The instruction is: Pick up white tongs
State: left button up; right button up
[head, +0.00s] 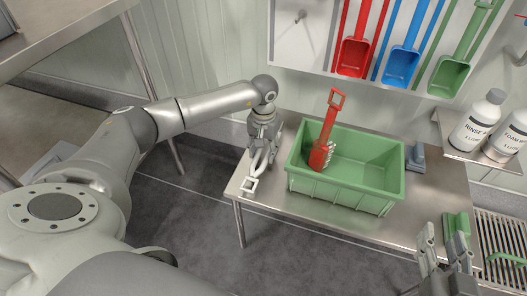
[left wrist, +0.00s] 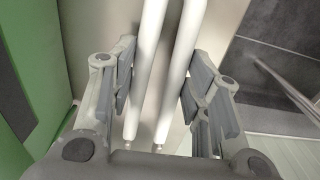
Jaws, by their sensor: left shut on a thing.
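The white tongs (head: 250,184) are at the left end of the steel table in the head view, pointing down and toward the front edge, with a square-looking white end. My left gripper (head: 264,147) is over the table's left end, shut on the tongs. In the left wrist view, two white rods of the tongs (left wrist: 187,50) run between the fingers of my left gripper (left wrist: 158,85). I cannot tell whether the tongs touch the table. My right gripper (head: 445,236) is at the lower right of the head view, fingers apart and empty.
A green block (head: 457,222) is near my right gripper. A shelf with white bottles (head: 479,120) is at right.

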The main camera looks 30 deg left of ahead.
pick_arm(q)
jog(key=s+r, duration=0.1)
jog(key=r, duration=0.1)
jog(key=s+d+r+p, duration=0.1)
jog(key=s+r, duration=0.1)
jog(key=r, duration=0.1)
jog(key=s+d+r+p, duration=0.1)
jog(key=r, duration=0.1)
jog(key=shift+s+d+r, duration=0.15)
jog(key=shift+s+r, duration=0.05)
jog(key=shift+r, duration=0.05)
jog(key=s+d+r+p, duration=0.2)
jog(key=s+d+r, duration=0.1)
jog(key=s, duration=0.5)
jog(key=shift+d+r, duration=0.35)
jog(key=shift+d, duration=0.4)
pick_arm(e)
jog(key=s+d+f+g+h, duration=0.1)
jog(key=s+d+f+g, duration=0.1)
jog(key=s+f+g, duration=0.3)
jog(key=s+d+f+g+h, duration=0.2)
jog(key=s+f+g, duration=0.4)
jog(key=s, duration=0.3)
jog(key=shift+s+d+f+m, duration=0.3)
jog(key=shift+s+d+f, duration=0.1)
jog(key=shift+d+f, duration=0.35)
jog(key=shift+r, duration=0.1)
